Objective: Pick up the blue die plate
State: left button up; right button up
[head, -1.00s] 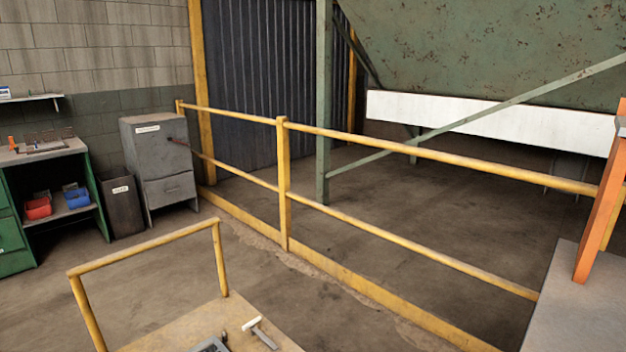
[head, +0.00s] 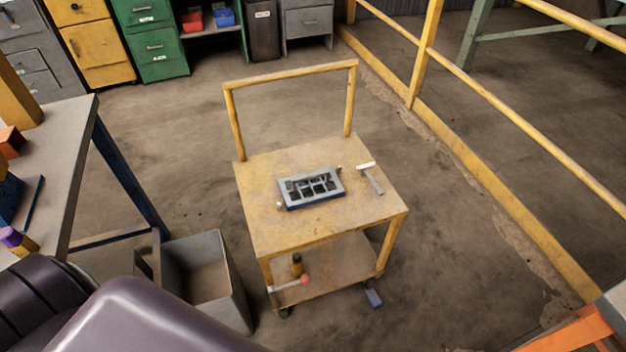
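A rectangular plate with a grey top, dark openings and blue sides (head: 311,188) lies flat on the top of the yellow cart (head: 270,228); it looks like the blue die plate. A white-headed hammer (head: 370,177) lies to its right on the cart, apart from it. Neither gripper is in view. A smooth dark part of my own body fills the bottom left corner.
A grey open bin (head: 205,278) stands left of the cart. A workbench (head: 72,150) is at the left. A small blue block (head: 373,298) lies on the floor by the cart. A yellow railing (head: 500,98) runs along the right. Floor behind the cart is clear.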

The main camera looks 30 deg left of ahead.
aim_at(311, 188)
jog(key=k+j+u, duration=0.25)
jog(key=u, duration=0.15)
jog(key=k+j+u, duration=0.45)
